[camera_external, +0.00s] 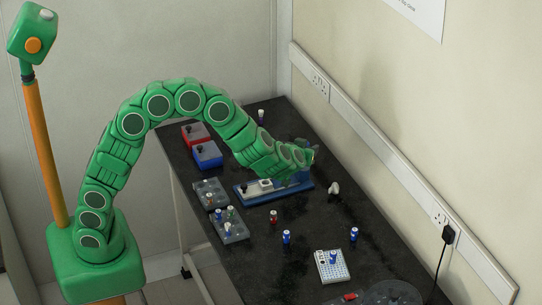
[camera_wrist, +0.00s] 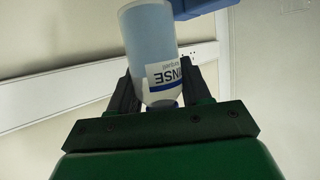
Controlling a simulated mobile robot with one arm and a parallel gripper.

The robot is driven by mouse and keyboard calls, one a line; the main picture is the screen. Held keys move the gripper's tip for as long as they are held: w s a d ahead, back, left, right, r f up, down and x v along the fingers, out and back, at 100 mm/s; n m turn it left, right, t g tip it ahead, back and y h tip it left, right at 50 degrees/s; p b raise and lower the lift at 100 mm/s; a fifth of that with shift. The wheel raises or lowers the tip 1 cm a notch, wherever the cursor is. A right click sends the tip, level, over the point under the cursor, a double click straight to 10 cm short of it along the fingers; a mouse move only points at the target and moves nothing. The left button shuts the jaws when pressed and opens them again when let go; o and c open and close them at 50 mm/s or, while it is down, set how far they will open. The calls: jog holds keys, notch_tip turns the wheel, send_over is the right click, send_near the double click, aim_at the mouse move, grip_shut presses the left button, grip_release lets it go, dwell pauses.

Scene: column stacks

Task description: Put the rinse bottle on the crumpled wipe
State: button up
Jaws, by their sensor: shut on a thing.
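The rinse bottle (camera_wrist: 150,45) is pale blue with a white label reading "INSE" in the wrist view. My gripper (camera_wrist: 157,72) has its dark fingers on both sides of it, shut on it. In the external view my gripper (camera_external: 309,156) is above the dark bench, near the blue-based device; the bottle cannot be made out clearly there. A small white lump (camera_external: 334,188), which looks like the crumpled wipe, lies on the bench just right of and below my gripper. Nothing can be seen resting on it.
The blue-based device (camera_external: 263,188) stands under my wrist. A red box (camera_external: 195,132) and a blue box (camera_external: 207,154) are at the back left. Small bottles (camera_external: 286,237) (camera_external: 353,234) and a white rack (camera_external: 332,266) are in front. Bench between the lump and the front bottles is mostly bare.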

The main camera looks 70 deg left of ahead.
jog(key=shift+w+a+f, duration=0.1)
jog(key=shift+w+f, duration=1.45)
jog(key=shift+w, duration=0.45)
jog(key=shift+w+f, duration=1.55)
jog(key=shift+w, duration=0.4)
jog(key=shift+w+a+f, duration=0.1)
jog(key=shift+w+f, duration=1.45)
jog(key=shift+w, duration=0.45)
jog(key=shift+d+f, duration=0.1)
jog(key=shift+f, duration=1.2)
jog(key=shift+f, duration=0.2)
jog(key=o, duration=1.1)
jog(key=shift+r, duration=0.1)
jog(key=shift+s+d+r, duration=0.1)
jog(key=shift+r, duration=0.05)
jog(key=v, duration=1.1)
jog(key=shift+s+d, duration=0.25)
jog(key=shift+s, duration=0.05)
